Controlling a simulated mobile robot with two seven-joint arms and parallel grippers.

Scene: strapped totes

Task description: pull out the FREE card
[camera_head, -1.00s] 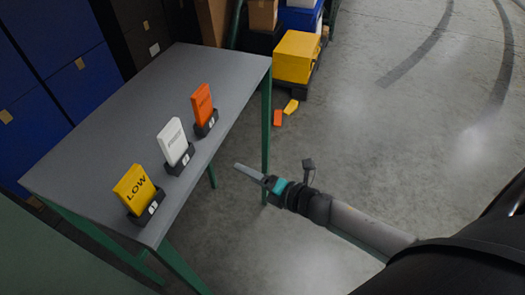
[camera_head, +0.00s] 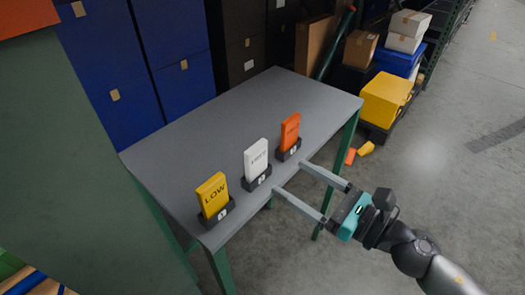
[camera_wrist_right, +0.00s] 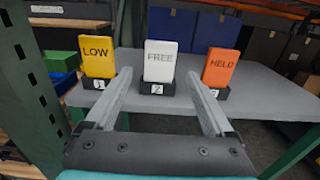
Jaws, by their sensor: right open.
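The white card marked FREE (camera_head: 256,159) stands upright in its dark holder (camera_head: 257,180), the middle one of three along the table's near edge. It also shows in the right wrist view (camera_wrist_right: 160,62), centred ahead of the fingers, in the holder numbered 2. My right gripper (camera_head: 291,176) is open and empty, its two fingers reaching toward the FREE card from the table's edge side. In the right wrist view the fingers (camera_wrist_right: 157,88) lie to either side of the FREE card's line, apart from it. My left gripper is not in view.
The yellow LOW card (camera_head: 212,195) and the orange HELD card (camera_head: 290,132) stand in holders either side. The grey table (camera_head: 190,135) is bare behind them. Blue cabinets stand behind; a yellow box (camera_head: 386,99) and floor pieces lie beyond the table's right side.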

